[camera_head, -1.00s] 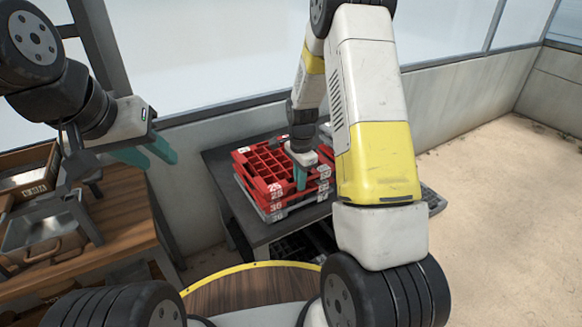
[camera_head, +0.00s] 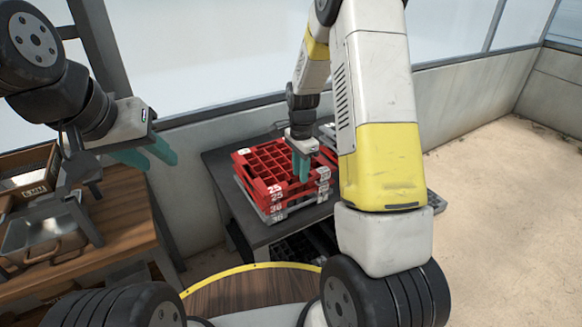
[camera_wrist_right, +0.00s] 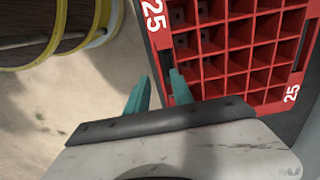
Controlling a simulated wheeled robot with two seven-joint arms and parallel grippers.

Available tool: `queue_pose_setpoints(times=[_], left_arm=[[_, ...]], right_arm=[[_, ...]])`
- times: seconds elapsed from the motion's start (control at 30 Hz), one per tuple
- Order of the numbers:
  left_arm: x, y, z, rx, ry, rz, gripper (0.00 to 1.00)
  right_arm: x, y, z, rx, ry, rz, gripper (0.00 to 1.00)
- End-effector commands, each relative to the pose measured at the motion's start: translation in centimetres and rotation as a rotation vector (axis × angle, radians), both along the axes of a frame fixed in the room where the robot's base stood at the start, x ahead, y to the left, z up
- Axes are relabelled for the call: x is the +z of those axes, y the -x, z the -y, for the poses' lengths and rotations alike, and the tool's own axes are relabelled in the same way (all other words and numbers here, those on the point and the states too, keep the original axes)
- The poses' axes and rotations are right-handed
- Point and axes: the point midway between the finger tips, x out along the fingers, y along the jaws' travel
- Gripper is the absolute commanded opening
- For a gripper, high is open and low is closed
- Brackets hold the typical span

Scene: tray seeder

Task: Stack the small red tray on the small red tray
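A small red tray (camera_head: 268,157) with square cells, marked 25, lies level on top of another small red tray (camera_head: 277,196) with the same number. Both sit on a stack on the dark table. The top tray also shows in the right wrist view (camera_wrist_right: 235,60). My right gripper (camera_head: 301,180) is just above the top tray's near right edge. In the right wrist view its teal fingers (camera_wrist_right: 161,76) are apart, one on each side of the tray's wall. My left gripper (camera_head: 158,160) is open and empty, away from the trays.
Grey trays marked 36 (camera_head: 280,212) lie under the red ones. The dark table (camera_head: 222,165) stands by the wall. A wooden table (camera_head: 120,210) at left holds a metal pan (camera_head: 45,240) and a wooden box (camera_head: 35,170). Dark trays (camera_head: 295,245) lie below the dark table.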

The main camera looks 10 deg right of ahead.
Motion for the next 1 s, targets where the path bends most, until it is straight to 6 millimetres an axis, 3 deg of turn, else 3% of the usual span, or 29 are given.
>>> queue_pose_setpoints(times=[0.2,0.57,0.77,1.0], left_arm=[[0.0,0.0,0.0,0.0,0.0,0.0,0.36],[0.0,0.0,0.0,0.0,0.0,0.0,0.36],[0.0,0.0,0.0,0.0,0.0,0.0,0.36],[0.0,0.0,0.0,0.0,0.0,0.0,0.36]], right_arm=[[4.7,0.0,-0.1,0.001,-0.001,0.004,0.28],[9.3,0.9,-0.1,0.051,-0.018,0.027,0.28],[16.4,5.5,-0.5,0.315,-0.063,0.161,0.28],[23.1,13.7,-1.2,0.723,-0.032,0.366,0.28]])
